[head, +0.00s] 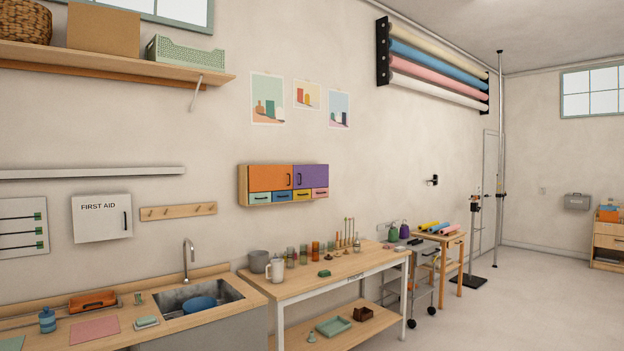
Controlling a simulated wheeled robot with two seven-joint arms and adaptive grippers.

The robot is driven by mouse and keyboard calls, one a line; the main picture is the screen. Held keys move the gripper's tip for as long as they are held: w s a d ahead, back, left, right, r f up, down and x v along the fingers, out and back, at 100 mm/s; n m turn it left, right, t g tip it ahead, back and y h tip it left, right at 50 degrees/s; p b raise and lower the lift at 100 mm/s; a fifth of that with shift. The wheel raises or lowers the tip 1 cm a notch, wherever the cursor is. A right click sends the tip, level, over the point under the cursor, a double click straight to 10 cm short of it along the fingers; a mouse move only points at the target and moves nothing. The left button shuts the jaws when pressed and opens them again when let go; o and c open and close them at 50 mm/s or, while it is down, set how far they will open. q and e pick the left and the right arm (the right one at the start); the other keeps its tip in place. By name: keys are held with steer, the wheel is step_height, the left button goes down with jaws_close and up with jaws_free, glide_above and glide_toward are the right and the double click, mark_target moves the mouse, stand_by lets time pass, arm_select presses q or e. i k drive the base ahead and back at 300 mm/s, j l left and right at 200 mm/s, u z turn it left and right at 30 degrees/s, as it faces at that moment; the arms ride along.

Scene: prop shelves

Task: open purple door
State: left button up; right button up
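The purple door (311,177) is the right one of two doors on a small wooden wall cabinet (243,186). It looks shut, and a small dark handle shows near its left edge. The orange door (270,177) beside it on the left also looks shut. The cabinet hangs on the wall above a wooden workbench. Neither of my grippers is in the head view.
The workbench (290,286) under the cabinet holds jars, a white pitcher (275,269) and bottles. A sink counter (110,318) stands at the left front. A cart and a small table (440,238) stand farther right. The floor (520,310) at the right is clear.

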mark_target(314, 176)
steer(key=i+z, duration=0.2)
steer(key=z, duration=0.3)
steer(key=i, duration=2.45)
steer(key=i+u, duration=0.1)
steer(key=i, duration=0.5)
steer(key=i+l, duration=0.1)
steer(key=i, duration=0.55)
steer(key=i+l+u, duration=0.15)
steer(key=i, duration=0.45)
steer(key=i+l+u, duration=0.1)
steer(key=i, duration=0.55)
